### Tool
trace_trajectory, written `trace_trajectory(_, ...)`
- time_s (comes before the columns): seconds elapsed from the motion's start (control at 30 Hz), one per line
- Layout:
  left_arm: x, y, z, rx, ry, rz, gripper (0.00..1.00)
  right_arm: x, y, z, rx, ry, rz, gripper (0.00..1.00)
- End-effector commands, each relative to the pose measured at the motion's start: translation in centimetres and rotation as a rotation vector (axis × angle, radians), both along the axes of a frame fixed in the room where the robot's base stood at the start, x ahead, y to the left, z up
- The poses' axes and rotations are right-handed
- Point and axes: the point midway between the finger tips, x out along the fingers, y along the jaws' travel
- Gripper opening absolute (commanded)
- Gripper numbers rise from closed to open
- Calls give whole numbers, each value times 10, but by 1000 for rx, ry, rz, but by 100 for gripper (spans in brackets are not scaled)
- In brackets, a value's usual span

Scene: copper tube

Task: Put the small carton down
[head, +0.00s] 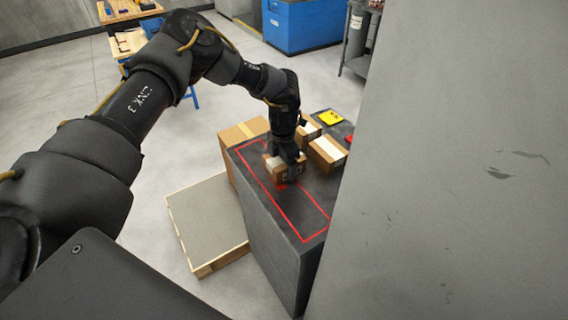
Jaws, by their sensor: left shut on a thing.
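The small carton (273,166) is a brown box with a pale label on top. It is at the far half of a red outlined rectangle (306,238) on the dark top of a grey block-like stand (265,218). My left gripper (287,165) points down and is shut on the carton, partly covering it. I cannot tell whether the carton touches the stand's top. My right gripper is not in view.
Two other cartons (327,152) (308,130) and a yellow item (330,118) are close on the right. A larger carton (243,133) stands behind the stand. A pallet (208,222) lies to the left. A large grey surface (460,180) blocks the right side.

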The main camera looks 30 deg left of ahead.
Motion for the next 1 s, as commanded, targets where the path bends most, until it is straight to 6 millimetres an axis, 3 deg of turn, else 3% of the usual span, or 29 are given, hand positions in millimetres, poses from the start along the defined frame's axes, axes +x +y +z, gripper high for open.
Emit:
trace_trajectory(0.17, 2, 0, 7, -2, -3, 0, 39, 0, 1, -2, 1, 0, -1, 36)
trace_trajectory(0.37, 0, -1, 33, -3, -5, -1, 39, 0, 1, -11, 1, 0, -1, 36)
trace_trajectory(0.67, -49, -24, 91, -3, -5, -6, 39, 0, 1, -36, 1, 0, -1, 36)
trace_trajectory(1.0, -108, -51, 119, -1, -4, -5, 39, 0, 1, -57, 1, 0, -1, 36)
